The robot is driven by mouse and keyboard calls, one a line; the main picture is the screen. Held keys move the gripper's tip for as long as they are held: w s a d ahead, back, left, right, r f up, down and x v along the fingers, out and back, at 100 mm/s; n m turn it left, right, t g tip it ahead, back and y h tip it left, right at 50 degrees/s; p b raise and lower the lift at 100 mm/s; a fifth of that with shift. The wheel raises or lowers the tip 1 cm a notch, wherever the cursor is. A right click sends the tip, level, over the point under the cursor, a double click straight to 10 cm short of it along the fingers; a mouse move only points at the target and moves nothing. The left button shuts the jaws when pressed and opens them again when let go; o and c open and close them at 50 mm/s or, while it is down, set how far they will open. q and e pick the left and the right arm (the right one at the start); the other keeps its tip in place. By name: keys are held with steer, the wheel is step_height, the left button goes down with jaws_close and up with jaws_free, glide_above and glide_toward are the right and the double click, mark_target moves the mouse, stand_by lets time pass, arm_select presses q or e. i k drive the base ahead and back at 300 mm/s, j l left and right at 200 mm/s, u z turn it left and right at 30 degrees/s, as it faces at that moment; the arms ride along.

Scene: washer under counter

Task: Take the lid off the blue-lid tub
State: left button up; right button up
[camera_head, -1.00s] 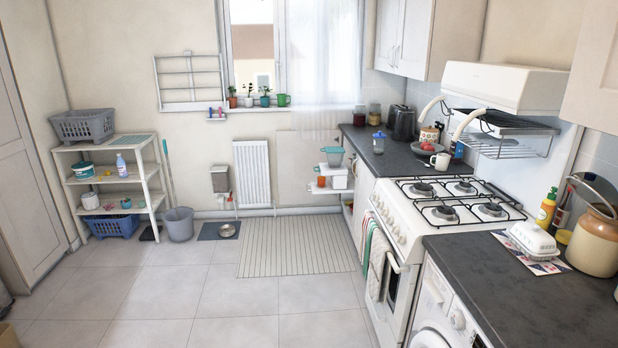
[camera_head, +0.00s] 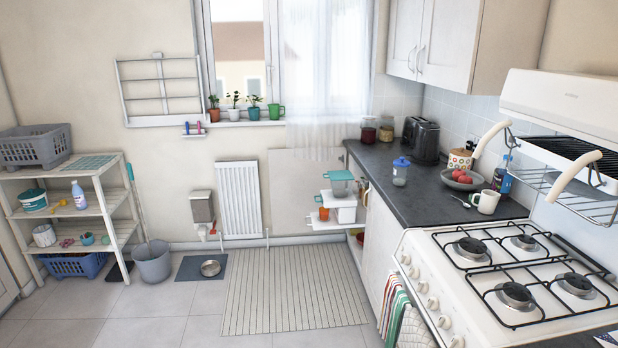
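A small clear tub (camera_head: 399,178) with a blue lid (camera_head: 401,161) stands upright on the dark counter (camera_head: 405,202), left of the fruit plate and beyond the stove. The lid sits on top of the tub. Neither of my grippers is in view.
The toaster (camera_head: 421,140), jars (camera_head: 368,131), a plate of red fruit (camera_head: 463,179) and a white mug (camera_head: 486,202) stand around it on the counter. The stove (camera_head: 500,270) is nearer. Open shelves stand at the left.

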mark_target(402, 162)
steer(key=i, duration=1.65)
